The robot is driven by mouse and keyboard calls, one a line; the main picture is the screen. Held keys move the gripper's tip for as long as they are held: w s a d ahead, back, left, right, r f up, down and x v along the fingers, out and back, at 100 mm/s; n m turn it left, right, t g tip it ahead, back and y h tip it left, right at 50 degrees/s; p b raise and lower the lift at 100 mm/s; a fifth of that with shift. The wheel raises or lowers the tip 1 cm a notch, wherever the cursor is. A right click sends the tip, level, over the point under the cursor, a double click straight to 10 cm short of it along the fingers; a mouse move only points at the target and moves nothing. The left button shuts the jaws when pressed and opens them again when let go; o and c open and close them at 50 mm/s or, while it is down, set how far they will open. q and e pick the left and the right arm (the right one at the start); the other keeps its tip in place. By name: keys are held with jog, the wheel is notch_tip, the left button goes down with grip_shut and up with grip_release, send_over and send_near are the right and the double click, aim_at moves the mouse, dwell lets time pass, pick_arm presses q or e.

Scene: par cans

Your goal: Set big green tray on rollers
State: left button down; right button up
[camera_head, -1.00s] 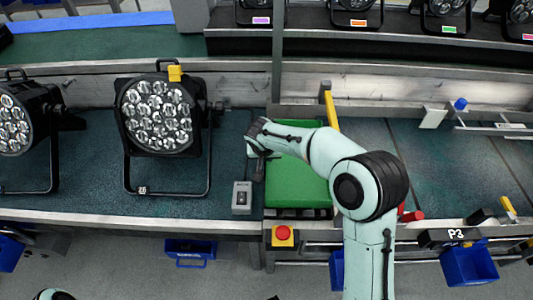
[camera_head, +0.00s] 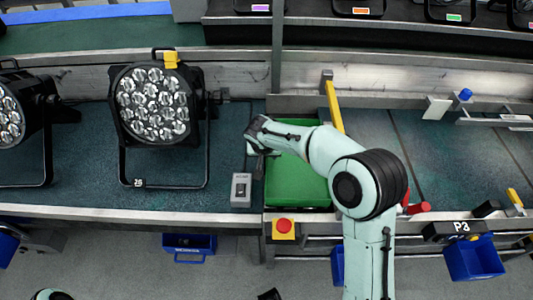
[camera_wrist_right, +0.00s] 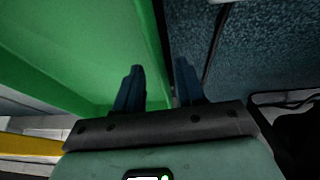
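The big green tray (camera_head: 297,185) lies between the left belt section and the right one in the head view, behind the red button. A few dark gaps show under its front edge, but the rollers beneath are mostly hidden. My right gripper (camera_head: 257,152) is at the tray's left side. In the right wrist view its two fingers (camera_wrist_right: 160,85) are apart, one on each side of the tray's green wall (camera_wrist_right: 152,50), with a gap seen beside the wall. A dark piece (camera_head: 270,295) at the bottom edge may be my left gripper; its state is unclear.
A stage light (camera_head: 155,105) on its stand and a grey switch box (camera_head: 241,190) are left of the tray. A yellow bar (camera_head: 334,108) stands at its back right. A red button (camera_head: 284,227) is on the front rail. The right belt (camera_head: 450,165) is largely clear.

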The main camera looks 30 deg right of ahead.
jog(key=p+v, duration=0.1)
jog(key=v, duration=1.2)
jog(key=shift+r, duration=0.15)
jog(key=shift+s+a, duration=0.1)
